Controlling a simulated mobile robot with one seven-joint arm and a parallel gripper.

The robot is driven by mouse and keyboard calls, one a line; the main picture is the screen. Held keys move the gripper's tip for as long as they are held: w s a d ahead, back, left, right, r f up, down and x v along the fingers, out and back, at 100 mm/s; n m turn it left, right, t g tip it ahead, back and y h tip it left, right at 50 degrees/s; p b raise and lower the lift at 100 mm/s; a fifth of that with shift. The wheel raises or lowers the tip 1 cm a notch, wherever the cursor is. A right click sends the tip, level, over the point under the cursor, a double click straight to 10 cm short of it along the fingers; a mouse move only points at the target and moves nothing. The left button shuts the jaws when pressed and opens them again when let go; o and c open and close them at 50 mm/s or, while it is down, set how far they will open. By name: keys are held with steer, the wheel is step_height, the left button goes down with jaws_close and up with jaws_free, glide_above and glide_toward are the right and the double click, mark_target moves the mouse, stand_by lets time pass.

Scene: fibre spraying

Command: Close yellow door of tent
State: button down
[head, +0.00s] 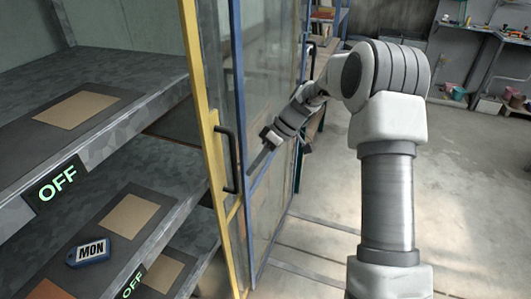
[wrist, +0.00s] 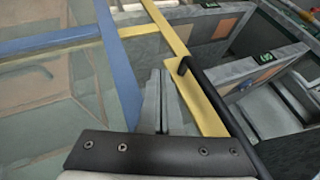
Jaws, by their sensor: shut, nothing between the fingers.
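The yellow door's frame (head: 195,75) stands upright in the head view, with shelves uncovered to its left. Its black handle (head: 227,160) is on the lower part. A blue-framed glass panel (head: 270,100) stands just right of it. My gripper (head: 258,168) is shut and empty, low in front of the blue panel and right of the handle. In the wrist view, the shut fingers (wrist: 160,105) point between the blue post (wrist: 118,75) and the yellow frame (wrist: 165,25). The black handle (wrist: 222,100) is right of the fingers. I cannot tell whether the fingertips touch the door.
Grey shelves (head: 110,75) with brown sheets, OFF signs (head: 58,184) and a blue MON block (head: 89,253) fill the left. Open concrete floor (head: 470,200) lies to the right. Workbenches (head: 490,55) stand at the back. A floor rail (head: 320,225) runs past the blue panel.

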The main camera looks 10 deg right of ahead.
steer(key=shift+s+a+r, duration=0.1)
steer(key=shift+s+a, duration=1.1)
steer(key=shift+s, duration=0.3)
